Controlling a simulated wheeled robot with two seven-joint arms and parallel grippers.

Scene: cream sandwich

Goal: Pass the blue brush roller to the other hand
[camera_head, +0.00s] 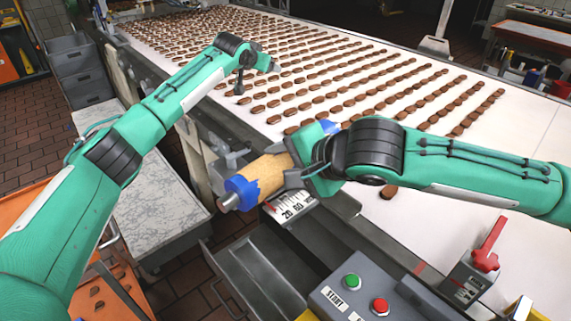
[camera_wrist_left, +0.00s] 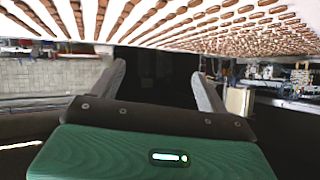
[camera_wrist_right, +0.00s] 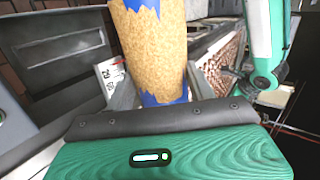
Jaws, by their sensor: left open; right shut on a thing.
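The brush roller has a tan, bristly-looking middle (camera_head: 267,174) and ragged blue bands at its ends, with a grey metal stub at the near end. My right gripper (camera_head: 298,163) is shut on it beside the conveyor's near edge. The right wrist view shows the roller (camera_wrist_right: 153,50) standing between the two fingers (camera_wrist_right: 160,92), with blue at both ends. My left gripper (camera_head: 258,67) is over the far left part of the conveyor, well apart from the roller. In the left wrist view its fingers (camera_wrist_left: 161,85) are spread with nothing between them.
The white conveyor (camera_head: 535,125) carries many rows of brown cream sandwiches. A control box with green (camera_head: 351,281) and red (camera_head: 380,306) buttons stands at the front. A red lever (camera_head: 487,246) is at right. An open grey drawer (camera_head: 258,280) lies below the roller.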

